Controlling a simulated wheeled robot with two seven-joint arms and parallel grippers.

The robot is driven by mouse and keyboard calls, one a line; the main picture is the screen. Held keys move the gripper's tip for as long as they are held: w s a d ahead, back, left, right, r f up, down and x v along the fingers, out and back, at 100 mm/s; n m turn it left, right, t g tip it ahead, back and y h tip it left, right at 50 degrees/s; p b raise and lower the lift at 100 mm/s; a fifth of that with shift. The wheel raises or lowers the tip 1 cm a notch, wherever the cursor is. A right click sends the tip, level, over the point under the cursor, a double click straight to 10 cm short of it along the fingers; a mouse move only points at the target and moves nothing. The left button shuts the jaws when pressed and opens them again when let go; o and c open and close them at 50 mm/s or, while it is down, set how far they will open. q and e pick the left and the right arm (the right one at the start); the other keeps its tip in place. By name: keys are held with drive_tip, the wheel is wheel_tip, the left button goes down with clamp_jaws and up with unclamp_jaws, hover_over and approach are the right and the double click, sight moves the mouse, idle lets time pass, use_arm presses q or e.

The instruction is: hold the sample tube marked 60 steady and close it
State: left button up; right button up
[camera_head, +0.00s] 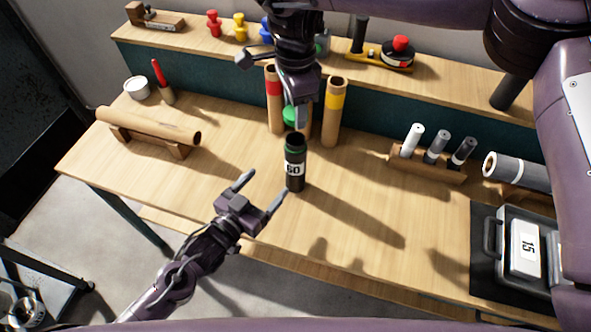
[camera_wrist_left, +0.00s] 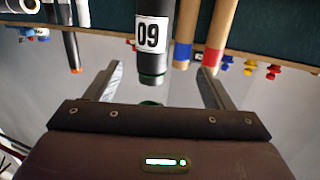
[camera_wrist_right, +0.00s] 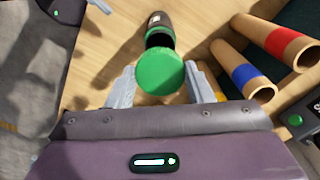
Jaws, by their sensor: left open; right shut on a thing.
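The sample tube marked 60 (camera_head: 294,170) is dark, with a white label and a green ring below its open mouth. It stands upright on the bench. My left gripper (camera_head: 269,182) is open, low beside the tube, its fingers pointing towards it. In the left wrist view the tube (camera_wrist_left: 153,58) appears upside down, ahead between the fingers, not gripped. My right gripper (camera_head: 297,112) is shut on a green cap (camera_wrist_right: 160,72). The cap is held above the tube, apart from it, and partly covers the tube's top (camera_wrist_right: 159,24) in the right wrist view.
Cardboard rolls with a red band (camera_head: 274,95) and a yellow band (camera_head: 335,110) stand behind the tube. A roll on a cradle (camera_head: 150,124) lies left. A rack of small rolls (camera_head: 430,163) and a case marked 15 (camera_head: 523,245) are right. The bench front is clear.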

sight(289, 162)
use_arm(q)
drive_tip(key=shift+s+d+r+m+h, duration=0.15)
drive_tip(key=shift+s+m+h, duration=0.15)
drive_tip(key=shift+h, duration=0.3)
use_arm(e)
drive_tip(key=shift+a, duration=0.1)
use_arm(q)
drive_tip(key=shift+w, duration=0.15)
drive_tip(key=x, duration=1.2)
drive_tip(key=c, duration=1.5)
use_arm(e)
drive_tip(key=shift+f, duration=2.5)
drive_tip(key=shift+f, duration=0.1)
drive_tip(key=shift+f, duration=0.8)
